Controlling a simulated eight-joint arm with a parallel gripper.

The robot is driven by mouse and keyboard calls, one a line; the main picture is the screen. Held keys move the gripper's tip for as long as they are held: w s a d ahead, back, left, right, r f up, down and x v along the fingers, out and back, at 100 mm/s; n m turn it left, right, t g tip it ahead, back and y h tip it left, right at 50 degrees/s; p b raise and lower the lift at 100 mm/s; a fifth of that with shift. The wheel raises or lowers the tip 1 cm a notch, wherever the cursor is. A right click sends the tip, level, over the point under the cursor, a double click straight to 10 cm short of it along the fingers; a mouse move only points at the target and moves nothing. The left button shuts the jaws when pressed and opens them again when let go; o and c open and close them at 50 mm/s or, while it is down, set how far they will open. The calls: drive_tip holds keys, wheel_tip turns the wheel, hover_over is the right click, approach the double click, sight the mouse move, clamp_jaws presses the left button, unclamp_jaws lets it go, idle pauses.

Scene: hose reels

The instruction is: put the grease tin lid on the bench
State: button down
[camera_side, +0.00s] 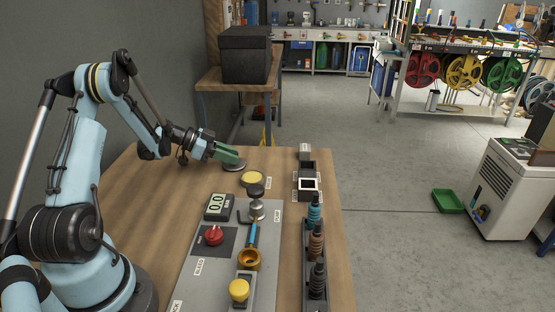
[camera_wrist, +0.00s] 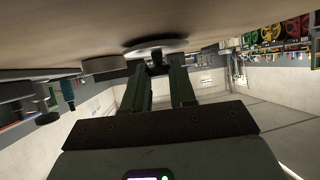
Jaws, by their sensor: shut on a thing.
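The grease tin lid (camera_side: 234,166) is a flat grey disc at the far part of the wooden bench (camera_side: 165,190) in the side view. My gripper (camera_side: 238,158), with green fingers, is over it and shut on its knob. In the wrist view the lid (camera_wrist: 155,49) is close to the bench surface, its dark knob between the fingers of my gripper (camera_wrist: 158,70). A dark shadow shows beside it; I cannot tell whether it touches the bench. The open grease tin (camera_side: 252,179), with a yellow top, stands just nearer the camera, apart from the lid.
A grey panel (camera_side: 272,225) carries a digital gauge (camera_side: 217,207), a red knob (camera_side: 214,235) and a yellow button (camera_side: 239,290). Dark fittings (camera_side: 316,240) stand in a rack at right. Bare wood lies left of the lid.

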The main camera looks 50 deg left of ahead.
drive_tip(key=shift+f, duration=0.1)
drive_tip(key=c, duration=0.9)
unclamp_jaws()
